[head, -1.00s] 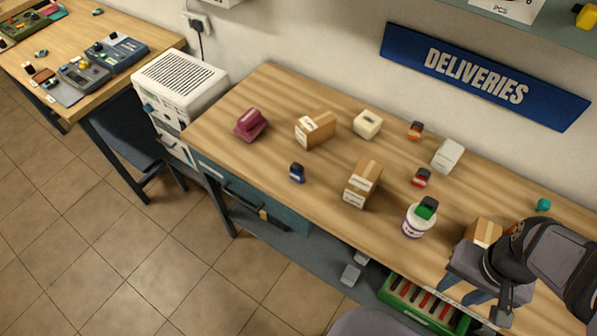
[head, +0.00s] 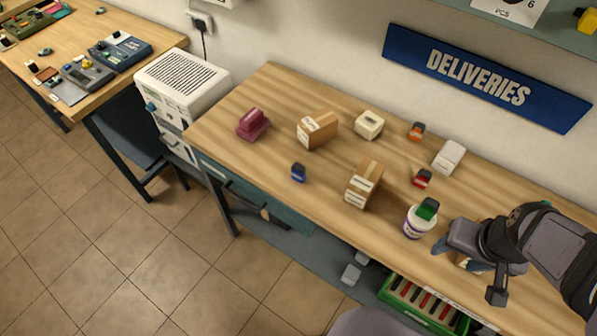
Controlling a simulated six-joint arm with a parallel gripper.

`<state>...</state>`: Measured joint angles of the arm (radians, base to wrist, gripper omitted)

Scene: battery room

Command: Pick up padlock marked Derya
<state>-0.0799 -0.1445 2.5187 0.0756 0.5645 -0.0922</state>
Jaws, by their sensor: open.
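Several small padlocks are on the bench in the head view: a blue one (head: 298,173), an orange one (head: 416,132), a red one (head: 422,179), and a green one (head: 428,208) on top of a white tub (head: 418,222). No name can be read on any of them, so I cannot tell which is marked Derya. My gripper (head: 456,257) is open at the right, just right of the tub and above the bench. A small cardboard box lies mostly hidden under it.
On the wooden bench (head: 240,105) stand two cardboard boxes (head: 318,130) (head: 364,184), a maroon object (head: 253,124), a cream box (head: 369,125) and a white box (head: 448,156). A green crate (head: 425,314) sits below the front edge. The bench's left front is clear.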

